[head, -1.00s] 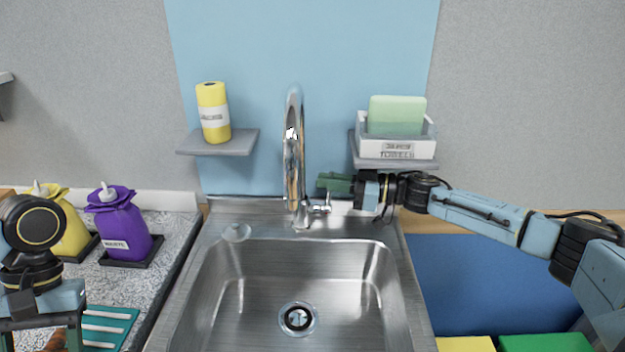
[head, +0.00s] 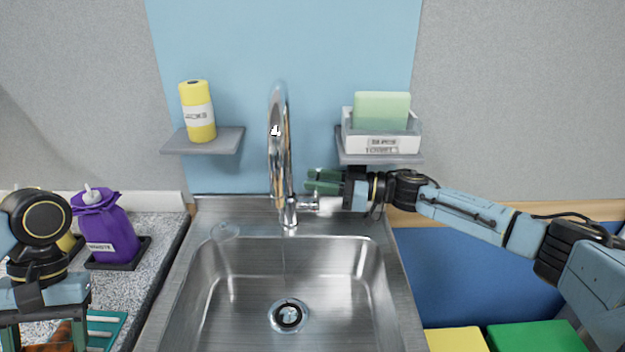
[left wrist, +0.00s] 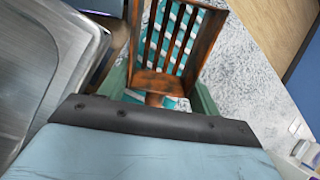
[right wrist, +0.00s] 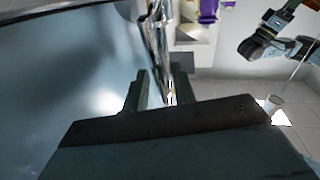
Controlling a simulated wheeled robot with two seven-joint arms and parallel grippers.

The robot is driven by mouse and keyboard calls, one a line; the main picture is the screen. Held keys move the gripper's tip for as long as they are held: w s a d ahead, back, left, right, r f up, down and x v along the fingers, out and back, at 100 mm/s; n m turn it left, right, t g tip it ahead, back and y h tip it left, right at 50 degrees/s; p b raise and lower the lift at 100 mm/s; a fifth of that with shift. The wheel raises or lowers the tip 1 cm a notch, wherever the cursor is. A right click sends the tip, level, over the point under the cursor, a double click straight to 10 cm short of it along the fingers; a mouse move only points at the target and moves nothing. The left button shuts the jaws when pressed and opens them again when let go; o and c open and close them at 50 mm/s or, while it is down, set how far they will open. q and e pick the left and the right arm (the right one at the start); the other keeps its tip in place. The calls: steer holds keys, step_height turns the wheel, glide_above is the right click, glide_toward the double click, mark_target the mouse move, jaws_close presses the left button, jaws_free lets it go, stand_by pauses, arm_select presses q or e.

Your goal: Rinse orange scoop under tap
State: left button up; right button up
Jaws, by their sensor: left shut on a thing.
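The orange scoop, a brown-orange slotted piece (left wrist: 172,50), sits between my left gripper's fingers (left wrist: 160,85) in the left wrist view. My left gripper is shut on it, above the counter left of the sink; in the head view a bit of the scoop (head: 62,335) shows low left. The chrome tap (head: 279,150) stands behind the sink (head: 235,300). A faint thin vertical line below it may be water. My right gripper (head: 322,181) is beside the tap's lever (head: 308,204), its fingers apart; the tap also shows beyond them in the right wrist view (right wrist: 157,40).
Shelves hold a yellow roll (head: 197,112) and a box (head: 380,142) with a green sponge. Yellow (head: 455,341) and green (head: 533,338) blocks are right of the sink. The basin is clear.

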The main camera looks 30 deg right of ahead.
steer(key=v, duration=1.1)
steer(key=shift+s+d, duration=0.2)
steer(key=shift+d, duration=0.05)
